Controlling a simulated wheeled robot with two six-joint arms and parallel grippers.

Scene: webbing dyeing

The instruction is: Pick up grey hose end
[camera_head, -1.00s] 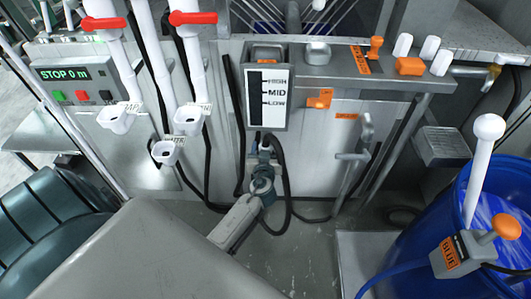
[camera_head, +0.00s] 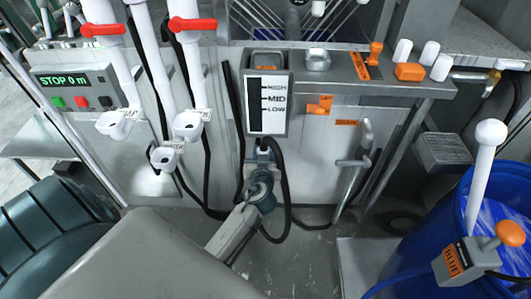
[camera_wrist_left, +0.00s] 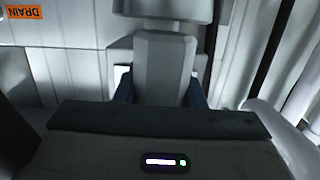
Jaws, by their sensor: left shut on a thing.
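My left gripper (camera_head: 262,172) reaches in from the lower left, just below the level gauge in the head view. It is shut on the grey hose end (camera_head: 264,154), which sits against the front of the machine. A black hose (camera_head: 287,200) loops down beside the gripper. In the left wrist view, a pale grey block-like piece (camera_wrist_left: 163,62), seemingly the hose end, stands between the dark blue fingers (camera_wrist_left: 160,92). The fingertips and the exact grip are partly hidden. My right gripper is in neither view.
White pipes with red handles (camera_head: 103,29) and cups (camera_head: 120,122) stand left. A metal handle (camera_head: 361,160) is right, and a blue barrel (camera_head: 440,225) stands far right. An orange DRAIN label (camera_wrist_left: 22,11) shows in the wrist view.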

